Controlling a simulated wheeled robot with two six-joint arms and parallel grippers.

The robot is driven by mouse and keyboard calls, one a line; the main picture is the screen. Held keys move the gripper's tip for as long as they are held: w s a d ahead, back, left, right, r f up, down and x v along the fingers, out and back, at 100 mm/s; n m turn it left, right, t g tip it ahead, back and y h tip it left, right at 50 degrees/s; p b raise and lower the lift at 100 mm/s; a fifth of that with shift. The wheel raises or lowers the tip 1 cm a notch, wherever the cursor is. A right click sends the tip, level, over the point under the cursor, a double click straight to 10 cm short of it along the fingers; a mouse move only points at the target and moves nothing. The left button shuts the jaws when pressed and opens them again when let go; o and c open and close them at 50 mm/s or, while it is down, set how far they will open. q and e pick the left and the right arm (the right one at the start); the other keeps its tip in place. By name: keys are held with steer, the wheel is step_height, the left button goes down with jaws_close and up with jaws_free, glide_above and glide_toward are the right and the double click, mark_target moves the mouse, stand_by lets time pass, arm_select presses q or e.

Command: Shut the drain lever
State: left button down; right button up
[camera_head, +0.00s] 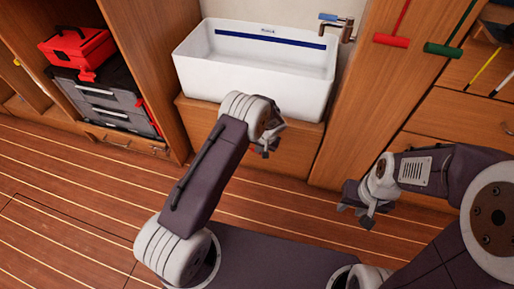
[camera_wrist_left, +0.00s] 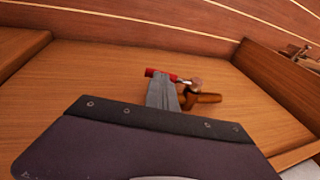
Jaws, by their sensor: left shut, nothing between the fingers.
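The drain lever has a red handle (camera_wrist_left: 160,73) on a brass valve (camera_wrist_left: 206,98), seen in the left wrist view in front of a wooden panel. The handle lies roughly crosswise in that view. My left gripper (camera_wrist_left: 162,82) is shut and empty, and its grey fingers overlap the handle in the picture. I cannot tell whether they touch it. In the head view my left gripper (camera_head: 264,151) is low in front of the cabinet under the sink, and the lever is hidden there. My right gripper (camera_head: 356,213) hangs over the floor at the right, away from the sink; its opening is unclear.
A white sink (camera_head: 245,75) stands on a wooden cabinet, with a blue-handled tap (camera_head: 337,22) behind it. A red toolbox (camera_head: 77,50) sits on dark cases (camera_head: 105,98) at the left. Red (camera_head: 392,40) and green (camera_head: 443,50) T-handles hang at the right. Striped floor (camera_head: 75,195) is free at the left.

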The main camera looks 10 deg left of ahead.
arm_select(q)
steer(key=shift+d+f+b, duration=0.1)
steer(key=shift+f+b, duration=0.3)
steer(key=shift+f, duration=1.35)
steer(key=shift+y, duration=0.7)
steer(key=shift+w+a+f+b, duration=0.1)
steer(key=shift+a+f+b, duration=0.7)
steer(key=shift+f+b, duration=0.25)
steer(key=shift+a+f+b, duration=0.8)
steer(key=shift+f+b, duration=0.15)
steer(key=shift+f, duration=0.05)
